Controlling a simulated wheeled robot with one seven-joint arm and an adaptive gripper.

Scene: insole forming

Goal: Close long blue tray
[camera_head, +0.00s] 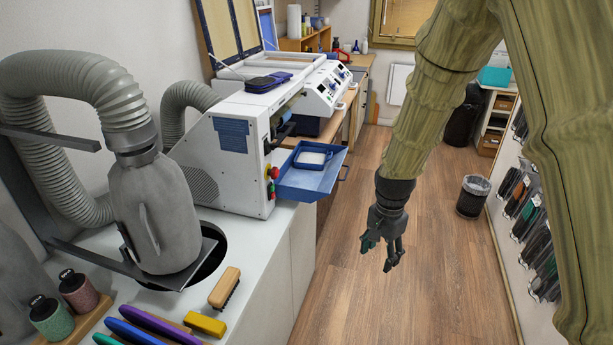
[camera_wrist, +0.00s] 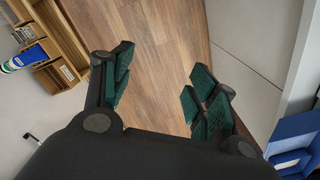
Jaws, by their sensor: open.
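The long blue tray (camera_head: 296,183) sticks out from the front of a white machine (camera_head: 228,165) in the head view. It is pulled out to the right and holds a small blue-rimmed white piece (camera_head: 311,156). A bit of blue, seemingly the same tray, shows at the right edge of the wrist view (camera_wrist: 298,130). My gripper (camera_head: 378,258) hangs to the right of and lower in the picture than the tray, over the wooden floor, apart from it. Its fingers (camera_wrist: 160,95) are spread, with nothing between them.
A grey hose and dust collector (camera_head: 155,210) stand at the left on the white counter. Brushes (camera_head: 224,288) lie at the counter's front. A second machine (camera_head: 322,88) stands behind. A waste bin (camera_head: 472,196) is at the right. The floor aisle (camera_head: 340,290) is clear.

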